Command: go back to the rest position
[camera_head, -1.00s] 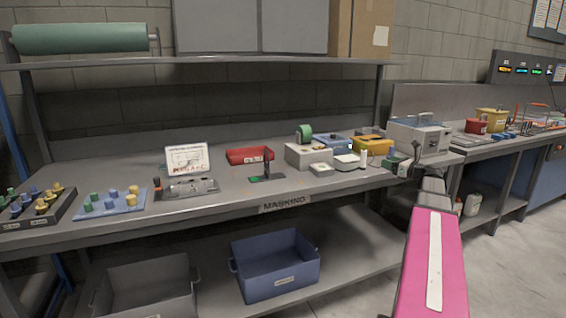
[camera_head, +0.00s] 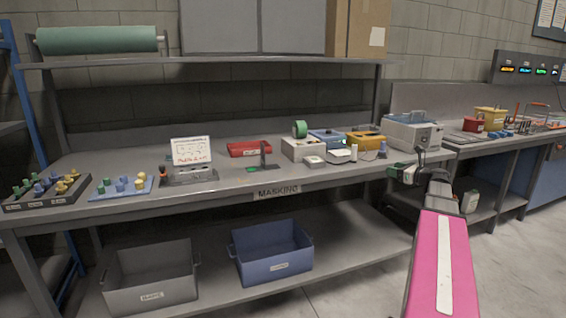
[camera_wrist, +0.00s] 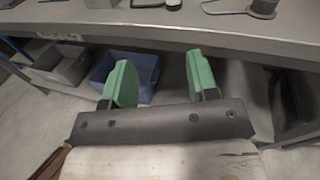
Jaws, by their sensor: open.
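My gripper (camera_head: 404,173) is in front of the right part of the masking bench, near its front edge, with the pink arm link below it. In the wrist view my gripper (camera_wrist: 160,82) shows two green fingers spread wide apart with nothing between them. The fingers point toward the bench's front edge and the space under it. The masking bench (camera_head: 225,190) carries a label on its front edge.
On the bench stand a dark rack (camera_head: 48,191), a blue mat (camera_head: 122,187) with several knobs, a white sign (camera_head: 191,151), a red bin (camera_head: 249,149) and a grey machine (camera_head: 412,132). Below are a grey bin (camera_head: 152,277) and a blue bin (camera_head: 272,252). Floor is free at the right.

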